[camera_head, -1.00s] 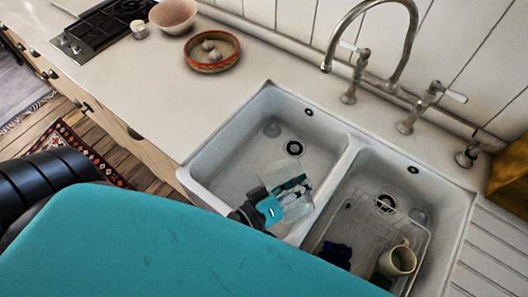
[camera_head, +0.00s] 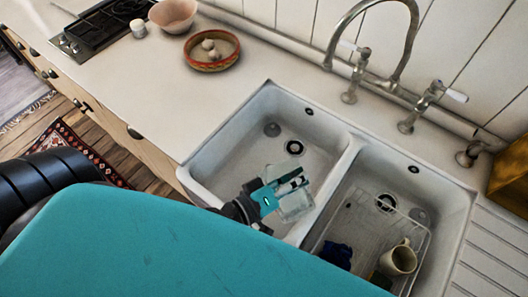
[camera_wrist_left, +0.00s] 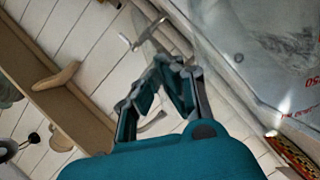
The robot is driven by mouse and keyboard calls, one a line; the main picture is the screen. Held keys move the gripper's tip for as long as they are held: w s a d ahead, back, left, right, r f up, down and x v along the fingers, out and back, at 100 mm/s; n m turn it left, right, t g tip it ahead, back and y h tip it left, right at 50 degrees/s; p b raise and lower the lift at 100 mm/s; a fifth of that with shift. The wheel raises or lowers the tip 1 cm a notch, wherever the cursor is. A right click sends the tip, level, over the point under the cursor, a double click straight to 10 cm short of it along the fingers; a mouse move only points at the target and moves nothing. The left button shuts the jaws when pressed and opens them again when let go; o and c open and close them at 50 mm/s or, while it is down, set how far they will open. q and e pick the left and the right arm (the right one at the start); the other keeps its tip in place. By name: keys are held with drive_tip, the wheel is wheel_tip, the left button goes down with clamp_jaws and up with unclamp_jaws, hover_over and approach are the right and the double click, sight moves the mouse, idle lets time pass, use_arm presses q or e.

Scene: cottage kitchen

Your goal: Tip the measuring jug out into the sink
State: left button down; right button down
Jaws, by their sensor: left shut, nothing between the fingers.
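The clear measuring jug (camera_head: 299,207) shows low in the left basin of the white sink (camera_head: 222,165), near the divider. My left gripper (camera_head: 297,179) overlaps it in the head view and hides part of it. I cannot tell whether the jug stands or leans. In the left wrist view the jug (camera_wrist_left: 285,85), with red markings, fills the upper right, beside the fingers. My left gripper (camera_wrist_left: 168,75) is shut with nothing between its fingers. I cannot tell whether it touches the jug. My right gripper is not in view.
The right basin holds a wire rack (camera_head: 345,215), a cream mug (camera_head: 398,260) and a dark blue cloth (camera_head: 336,255). The tap (camera_head: 412,40) arches behind the sink.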

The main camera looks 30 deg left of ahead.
sight(280, 165)
use_arm(q)
drive_tip(key=shift+w+a+r, duration=0.1)
drive_tip(key=shift+w+a, duration=0.25)
drive_tip(key=shift+a, duration=0.1)
idle(0.3)
drive_tip(key=shift+w+a+n, duration=0.1)
drive_tip(key=shift+a+n, duration=0.1)
drive_tip(key=shift+n, duration=0.1)
drive_tip(key=shift+w+a+n+b, duration=0.3)
drive_tip(key=shift+a+n+b, duration=0.05)
drive_tip(key=shift+a+n, duration=0.1)
idle(1.6)
drive_tip(key=shift+w+a+f+n+g+b, duration=0.2)
drive_tip(key=shift+w+a+f+n+b, duration=0.2)
drive_tip(key=shift+a+b, duration=0.25)
drive_tip(key=shift+w+a+f+n+g+b, duration=0.25)
drive_tip(key=shift+w+a+f+b, duration=0.25)
drive_tip(key=shift+a+b, duration=0.15)
idle(1.3)
